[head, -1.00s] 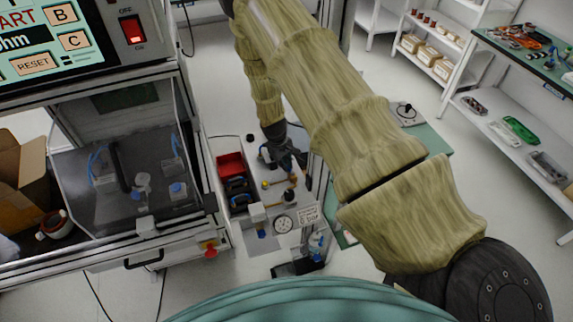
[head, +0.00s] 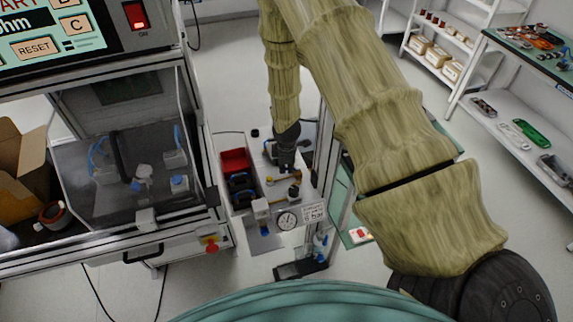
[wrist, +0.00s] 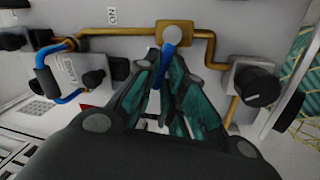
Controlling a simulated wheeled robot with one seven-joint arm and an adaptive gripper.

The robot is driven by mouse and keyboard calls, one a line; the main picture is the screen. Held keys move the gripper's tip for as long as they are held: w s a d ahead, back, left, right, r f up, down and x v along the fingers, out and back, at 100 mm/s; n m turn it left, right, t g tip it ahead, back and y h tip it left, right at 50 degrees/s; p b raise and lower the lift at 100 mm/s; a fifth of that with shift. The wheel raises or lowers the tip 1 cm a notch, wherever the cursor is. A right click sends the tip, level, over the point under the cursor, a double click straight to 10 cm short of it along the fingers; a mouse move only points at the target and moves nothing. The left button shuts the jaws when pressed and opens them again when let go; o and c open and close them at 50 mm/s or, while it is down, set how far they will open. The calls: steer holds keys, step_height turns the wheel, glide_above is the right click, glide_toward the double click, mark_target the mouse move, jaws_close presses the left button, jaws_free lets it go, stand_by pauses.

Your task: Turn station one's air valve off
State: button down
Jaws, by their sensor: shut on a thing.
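In the wrist view, a blue valve lever (wrist: 158,72) runs down from a round silver pivot (wrist: 172,35) on a brass pipe (wrist: 205,36). My gripper (wrist: 160,65) is shut on the lever, one dark teal finger on each side. The fingers hide part of the lever. An upside-down ON label (wrist: 112,15) is on the panel to the upper left of the pivot. In the head view, my gripper (head: 286,168) is over the station panel, beside the brass fittings (head: 293,190); the lever cannot be made out there.
A black knob (wrist: 258,86) on a grey block stands right of the fingers. A blue hose (wrist: 45,78) is at left.

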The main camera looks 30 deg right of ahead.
steer(key=shift+s+a+n, duration=0.1)
steer(key=shift+s+n, duration=0.2)
steer(key=shift+n, duration=0.5)
steer(key=shift+s+n, duration=0.3)
steer(key=shift+n, duration=0.5)
steer(key=shift+y, duration=0.3)
steer(key=c, duration=1.5)
jaws_free()
steer(key=shift+r, duration=0.1)
step_height(320, 180, up, 12)
steer(key=s, duration=0.2)
steer(key=shift+s+a+f, duration=0.2)
steer(key=shift+a+f, duration=0.05)
